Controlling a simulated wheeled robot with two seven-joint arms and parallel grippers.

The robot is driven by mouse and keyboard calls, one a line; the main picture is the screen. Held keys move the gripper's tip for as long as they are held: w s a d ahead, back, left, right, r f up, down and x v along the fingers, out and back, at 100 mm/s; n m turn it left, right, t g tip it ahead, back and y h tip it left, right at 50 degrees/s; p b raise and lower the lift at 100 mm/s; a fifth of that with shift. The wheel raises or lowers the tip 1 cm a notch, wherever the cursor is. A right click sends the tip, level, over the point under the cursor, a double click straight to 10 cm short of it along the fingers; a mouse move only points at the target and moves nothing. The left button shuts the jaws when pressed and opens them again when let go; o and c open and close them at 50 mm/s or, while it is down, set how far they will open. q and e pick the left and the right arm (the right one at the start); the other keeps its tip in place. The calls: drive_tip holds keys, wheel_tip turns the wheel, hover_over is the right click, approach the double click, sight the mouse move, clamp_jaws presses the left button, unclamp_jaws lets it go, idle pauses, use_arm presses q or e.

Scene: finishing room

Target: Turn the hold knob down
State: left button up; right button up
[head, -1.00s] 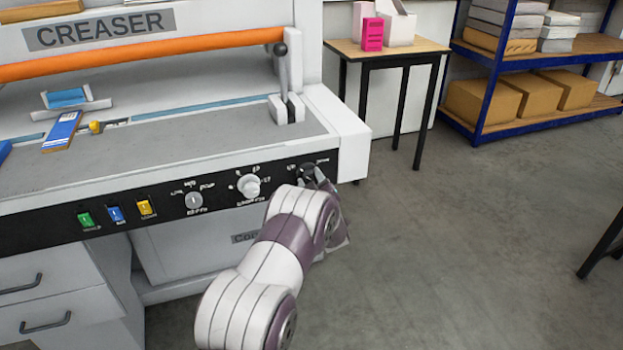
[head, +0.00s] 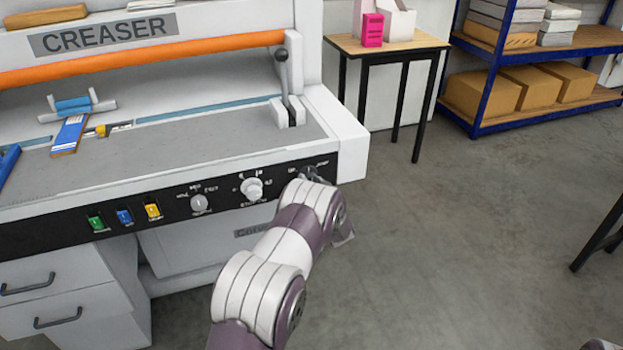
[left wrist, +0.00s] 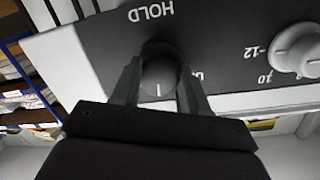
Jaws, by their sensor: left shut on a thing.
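The hold knob (left wrist: 159,80) is dark and round, with a pale pointer mark, on the creaser's black control panel (head: 225,195). The word HOLD shows upside down beside it in the left wrist view. My left gripper (left wrist: 157,84) is shut on the knob, one finger on each side. In the head view the left gripper (head: 308,172) is at the right end of the panel, and my arm hides most of it and the knob.
A white knob (head: 252,188) and a smaller white knob (head: 199,202) sit left of my gripper. A lever (head: 285,80) stands above.

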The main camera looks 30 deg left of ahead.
use_arm(q)
drive_tip(key=m+p, duration=0.1)
drive_tip(key=m, duration=0.3)
drive_tip(key=m+g+y+p, duration=0.1)
drive_tip(key=m+p, duration=0.1)
drive_tip(key=m, duration=0.3)
idle(0.7)
drive_tip(key=shift+f, duration=0.1)
drive_tip(key=o, duration=1.1)
drive_tip(key=shift+c, duration=0.2)
drive_tip(key=shift+d, duration=0.1)
drive_tip(key=v, duration=1.2)
drive_tip(key=shift+d+p, duration=0.3)
drive_tip(key=shift+p, duration=0.1)
